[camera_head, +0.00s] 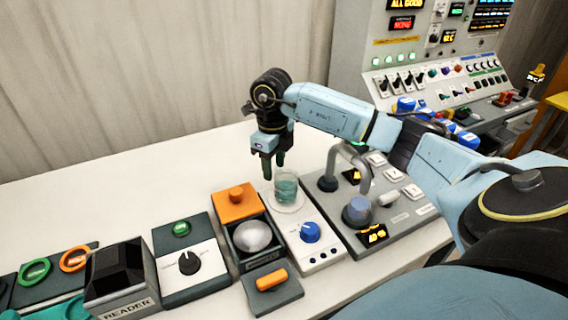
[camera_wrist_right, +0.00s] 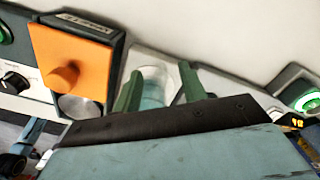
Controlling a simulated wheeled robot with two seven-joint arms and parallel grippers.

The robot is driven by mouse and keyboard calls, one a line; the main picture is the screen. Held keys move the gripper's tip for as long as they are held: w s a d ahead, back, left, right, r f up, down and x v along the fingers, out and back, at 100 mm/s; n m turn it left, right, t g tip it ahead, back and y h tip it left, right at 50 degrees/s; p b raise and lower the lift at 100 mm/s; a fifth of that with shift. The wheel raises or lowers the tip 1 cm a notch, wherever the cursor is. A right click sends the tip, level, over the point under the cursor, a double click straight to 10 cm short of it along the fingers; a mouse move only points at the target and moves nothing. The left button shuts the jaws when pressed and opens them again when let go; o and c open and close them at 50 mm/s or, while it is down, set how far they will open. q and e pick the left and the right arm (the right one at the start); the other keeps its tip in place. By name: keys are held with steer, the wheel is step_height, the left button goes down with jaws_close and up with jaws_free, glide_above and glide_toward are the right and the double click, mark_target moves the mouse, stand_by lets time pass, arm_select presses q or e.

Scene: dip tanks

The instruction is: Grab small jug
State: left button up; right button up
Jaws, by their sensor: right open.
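The small jug (camera_head: 286,188) is a clear glass vessel with teal liquid. It stands upright on the round white pad of a white device (camera_head: 297,219) with a blue knob. My right gripper (camera_head: 274,170) points down, just behind and to the left of the jug's rim in the head view. Its green fingers are apart. In the right wrist view the jug (camera_wrist_right: 154,88) shows between the two spread fingers of the right gripper (camera_wrist_right: 160,84). Whether a finger touches the glass cannot be told. My left gripper is not in view.
A grey panel with a bent pipe (camera_head: 345,150) stands right. A control console (camera_head: 445,70) is behind. The white table (camera_head: 120,180) is clear at back left.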

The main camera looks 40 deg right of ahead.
steer(key=shift+f, duration=1.45)
steer(key=shift+s, duration=0.1)
jaws_close()
